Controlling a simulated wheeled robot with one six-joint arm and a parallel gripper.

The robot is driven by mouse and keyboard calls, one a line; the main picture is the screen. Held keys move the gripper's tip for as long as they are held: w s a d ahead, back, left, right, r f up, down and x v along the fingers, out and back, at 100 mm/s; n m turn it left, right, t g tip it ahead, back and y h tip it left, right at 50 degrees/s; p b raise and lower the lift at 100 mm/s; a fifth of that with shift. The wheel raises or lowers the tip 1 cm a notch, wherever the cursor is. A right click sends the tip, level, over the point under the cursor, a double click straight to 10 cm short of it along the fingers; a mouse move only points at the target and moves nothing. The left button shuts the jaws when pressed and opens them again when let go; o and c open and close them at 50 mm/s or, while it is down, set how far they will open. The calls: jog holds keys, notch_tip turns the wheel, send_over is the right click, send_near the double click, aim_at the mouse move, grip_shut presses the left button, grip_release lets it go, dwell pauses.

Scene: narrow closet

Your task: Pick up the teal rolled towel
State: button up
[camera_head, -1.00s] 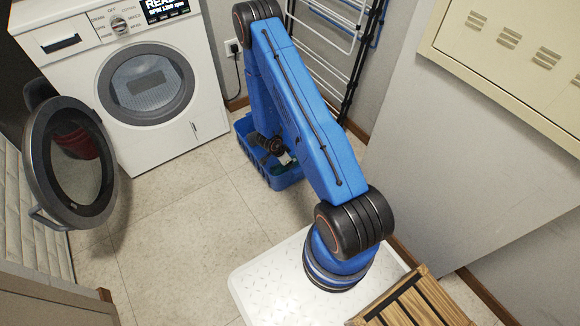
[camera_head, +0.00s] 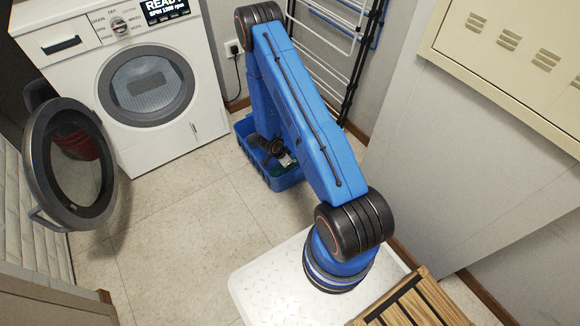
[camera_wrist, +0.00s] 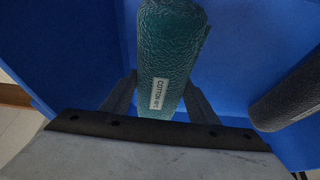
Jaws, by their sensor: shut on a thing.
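The teal rolled towel (camera_wrist: 170,50) stands out in the middle of the wrist view, with a white label on its side. My gripper (camera_wrist: 160,92) has a finger on each side of the towel and is shut on it. The towel and gripper are inside a blue basket (camera_wrist: 75,50), whose walls and floor surround them in the wrist view. In the head view the blue basket (camera_head: 284,182) sits on the floor, and my arm reaches down into it. The arm hides most of the gripper there.
A dark grey roll (camera_wrist: 290,92) lies in the basket to the right of the towel. A white washing machine (camera_head: 190,100) with its round door (camera_head: 75,170) open stands at the left. A drying rack (camera_head: 350,60) leans behind the basket. The tiled floor (camera_head: 180,225) at front left is clear.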

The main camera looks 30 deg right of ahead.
notch_tip(320, 180, up, 18)
jog(key=shift+f, duration=0.15)
dwell(0.4)
dwell(0.3)
dwell(0.5)
